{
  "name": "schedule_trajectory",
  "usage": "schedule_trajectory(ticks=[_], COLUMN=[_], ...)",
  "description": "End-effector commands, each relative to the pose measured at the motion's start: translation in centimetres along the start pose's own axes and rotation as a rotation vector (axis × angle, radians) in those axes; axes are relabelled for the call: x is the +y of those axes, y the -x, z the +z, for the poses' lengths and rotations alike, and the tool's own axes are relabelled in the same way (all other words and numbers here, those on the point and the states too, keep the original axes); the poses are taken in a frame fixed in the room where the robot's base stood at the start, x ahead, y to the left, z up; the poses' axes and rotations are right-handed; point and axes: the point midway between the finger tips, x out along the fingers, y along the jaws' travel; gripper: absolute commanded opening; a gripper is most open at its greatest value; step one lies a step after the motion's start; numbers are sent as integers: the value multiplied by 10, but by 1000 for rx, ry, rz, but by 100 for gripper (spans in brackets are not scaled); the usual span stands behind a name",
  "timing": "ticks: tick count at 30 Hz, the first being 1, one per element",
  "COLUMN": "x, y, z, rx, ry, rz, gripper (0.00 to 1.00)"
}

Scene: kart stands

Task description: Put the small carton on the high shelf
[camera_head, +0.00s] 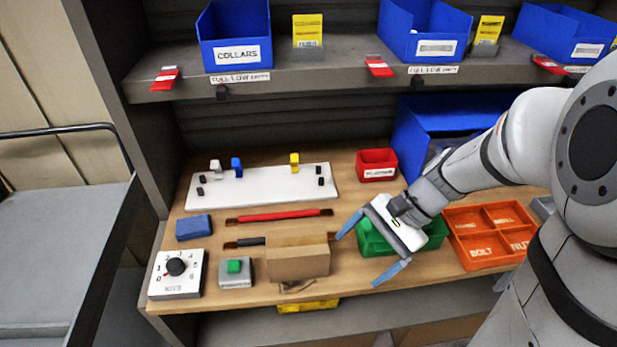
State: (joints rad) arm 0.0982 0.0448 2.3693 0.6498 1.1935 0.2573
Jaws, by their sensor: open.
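The small carton (298,261) is a brown cardboard box on the wooden worktop near its front edge. It stands between the green button box and the green bin. My gripper (361,254) is to the right of the carton, in front of and over the green bin, with its two blue fingers spread wide and nothing between them. The carton and gripper appear apart. The high shelf (320,76) is the grey shelf above the worktop, with blue bins on it and gaps between them.
A dial box (176,273), a green button box (236,272) and a blue block (194,228) are left of the carton. Red (280,215) and dark-handled tools lie behind it. The green bin (437,232) and orange tray (490,235) are right. A grey cart (60,250) stands at left.

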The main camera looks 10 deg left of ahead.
Motion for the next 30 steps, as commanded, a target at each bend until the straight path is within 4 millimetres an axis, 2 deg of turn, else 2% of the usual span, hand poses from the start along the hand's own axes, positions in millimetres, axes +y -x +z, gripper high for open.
schedule_trajectory(ticks=[3, 6, 12, 17, 25, 30], x=[-24, -41, -59, -65, -75, -82], y=[-17, -24, -30, -36, -64, -89], z=[-13, -22, -36, -37, -28, -21], rx=[-185, -298, -420, -449, -450, -449], ry=[-211, -342, -484, -516, -517, -515], rz=[-90, -153, -222, -238, -236, -234], gripper=[94, 94, 94, 94, 94, 94])
